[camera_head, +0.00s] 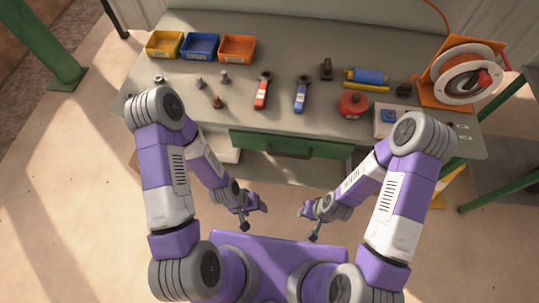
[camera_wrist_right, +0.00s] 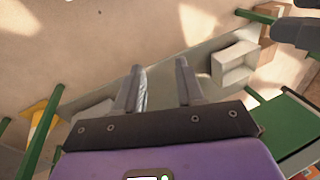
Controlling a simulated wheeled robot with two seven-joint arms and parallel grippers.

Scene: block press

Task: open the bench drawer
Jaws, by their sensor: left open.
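The bench drawer (camera_head: 248,141) has a green front under the front edge of the bench. It looks shut. A dark bar handle (camera_head: 289,154) runs across the middle of its front. My left gripper (camera_head: 258,208) is open and empty, below and left of the handle in the head view and apart from it. My right gripper (camera_head: 307,211) is on the other side, also apart from the handle. In the right wrist view its two fingers (camera_wrist_right: 160,88) stand apart with nothing between them. The handle cannot be made out in that view.
The grey bench top (camera_head: 285,115) holds orange, blue and yellow bins, red and blue tools, a red round piece (camera_head: 353,104) and a cable reel (camera_head: 467,75). A white box (camera_wrist_right: 233,64) stands below the bench. The floor before the drawer is clear.

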